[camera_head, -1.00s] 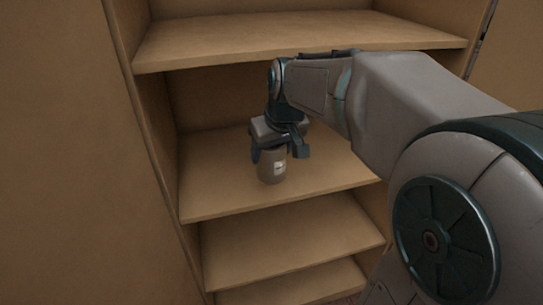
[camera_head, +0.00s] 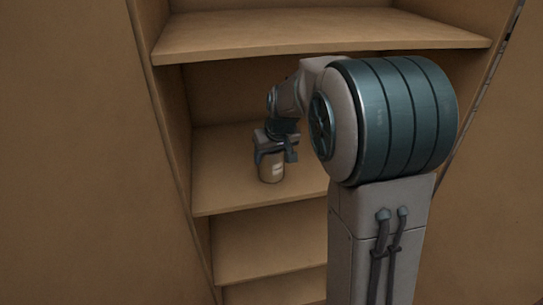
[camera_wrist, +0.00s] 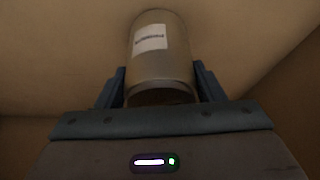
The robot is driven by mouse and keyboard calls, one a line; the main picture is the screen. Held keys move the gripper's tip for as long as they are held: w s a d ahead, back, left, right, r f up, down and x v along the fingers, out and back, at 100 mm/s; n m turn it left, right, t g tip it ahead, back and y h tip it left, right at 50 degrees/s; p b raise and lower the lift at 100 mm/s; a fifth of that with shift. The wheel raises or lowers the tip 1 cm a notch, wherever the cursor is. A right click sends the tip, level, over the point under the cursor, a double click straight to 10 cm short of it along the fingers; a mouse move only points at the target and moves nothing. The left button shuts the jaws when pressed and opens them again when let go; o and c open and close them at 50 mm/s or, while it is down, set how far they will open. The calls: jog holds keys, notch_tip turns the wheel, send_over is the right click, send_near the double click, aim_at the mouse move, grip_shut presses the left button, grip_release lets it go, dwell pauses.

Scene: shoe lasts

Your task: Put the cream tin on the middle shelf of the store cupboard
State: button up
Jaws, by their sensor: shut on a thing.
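The cream tin (camera_head: 271,170), a grey-beige cylinder with a white label, is upright in my gripper (camera_head: 274,156). It is at the middle shelf (camera_head: 222,183) of the store cupboard, over the left part of the board. I cannot tell whether its base touches the shelf or is just above it. In the wrist view, the tin (camera_wrist: 160,58) sits between the two blue fingers of my gripper (camera_wrist: 161,85), which are shut on it. My arm hides the right part of the shelf.
An upper shelf (camera_head: 300,38) is above my gripper. Lower shelves (camera_head: 265,245) are below. The cupboard's left side (camera_head: 172,120) stands left of the tin, with bare shelf between. No other objects show on the visible boards.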

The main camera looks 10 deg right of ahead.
aim_at(276, 154)
jog(key=shift+f, duration=0.15)
jog(key=shift+f, duration=0.15)
jog(key=o, duration=1.2)
jog(key=shift+r, duration=0.5)
jog(key=v, duration=0.4)
jog(key=shift+s+d+r, duration=0.1)
jog(key=shift+s+r, duration=0.1)
jog(key=shift+s, duration=0.35)
jog(key=s+f, duration=0.1)
jog(key=s, duration=0.7)
jog(key=s+f+m+g, duration=0.1)
jog(key=s+f, duration=0.1)
jog(key=s, duration=0.6)
jog(key=s+f+m+g, duration=0.1)
jog(key=s+f, duration=0.1)
jog(key=s, duration=0.7)
jog(key=shift+h, duration=0.3)
